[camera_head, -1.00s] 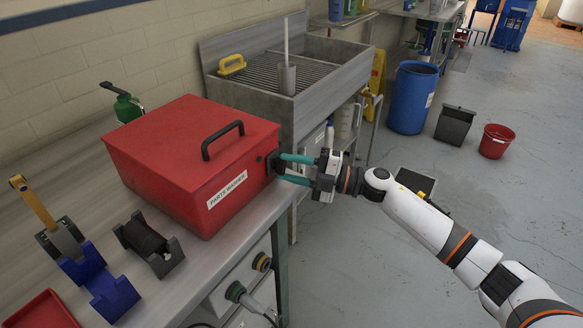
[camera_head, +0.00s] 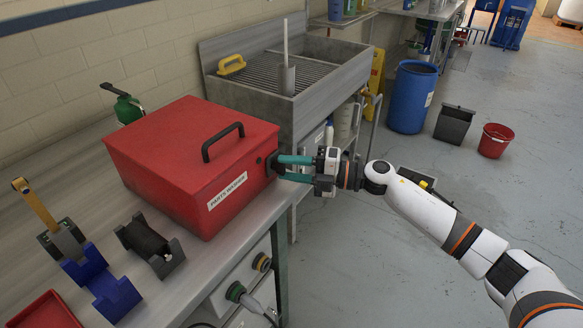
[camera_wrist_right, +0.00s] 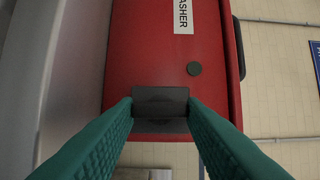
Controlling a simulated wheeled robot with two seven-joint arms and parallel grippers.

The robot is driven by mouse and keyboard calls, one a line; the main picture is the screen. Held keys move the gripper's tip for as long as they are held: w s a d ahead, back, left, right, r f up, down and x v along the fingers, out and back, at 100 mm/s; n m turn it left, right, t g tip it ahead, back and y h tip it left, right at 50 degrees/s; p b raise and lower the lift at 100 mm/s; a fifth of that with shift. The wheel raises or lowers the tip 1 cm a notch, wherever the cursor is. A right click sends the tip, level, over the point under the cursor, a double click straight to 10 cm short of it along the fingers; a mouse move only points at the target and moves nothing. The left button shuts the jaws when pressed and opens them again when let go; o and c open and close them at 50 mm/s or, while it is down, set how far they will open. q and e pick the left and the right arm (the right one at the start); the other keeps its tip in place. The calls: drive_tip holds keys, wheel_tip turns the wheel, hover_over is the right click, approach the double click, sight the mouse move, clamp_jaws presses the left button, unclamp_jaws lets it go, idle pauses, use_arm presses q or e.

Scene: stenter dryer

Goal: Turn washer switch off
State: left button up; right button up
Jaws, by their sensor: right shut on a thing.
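The red parts washer (camera_head: 190,160) is a box with a black lid handle and a white "PARTS WASHER" label, standing on the metal bench. Its switch is a dark block on the right side face; in the right wrist view the dark switch block (camera_wrist_right: 160,101) sits between my fingertips. My right gripper (camera_head: 282,167) reaches in from the right with its teal fingers at that side face. In the right wrist view the right gripper (camera_wrist_right: 160,106) is shut on the switch, which hides part of it. My left gripper is not in view.
A grey sink (camera_head: 300,75) stands behind the washer. A black spool holder (camera_head: 150,245), blue holders (camera_head: 103,285) and a red tray (camera_head: 45,312) are on the bench to the left. A blue barrel (camera_head: 412,97) and red bucket (camera_head: 495,140) stand on the floor.

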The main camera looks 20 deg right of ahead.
drive_tip(key=o, duration=1)
drive_tip(key=b+v, duration=0.2)
drive_tip(key=v, duration=1)
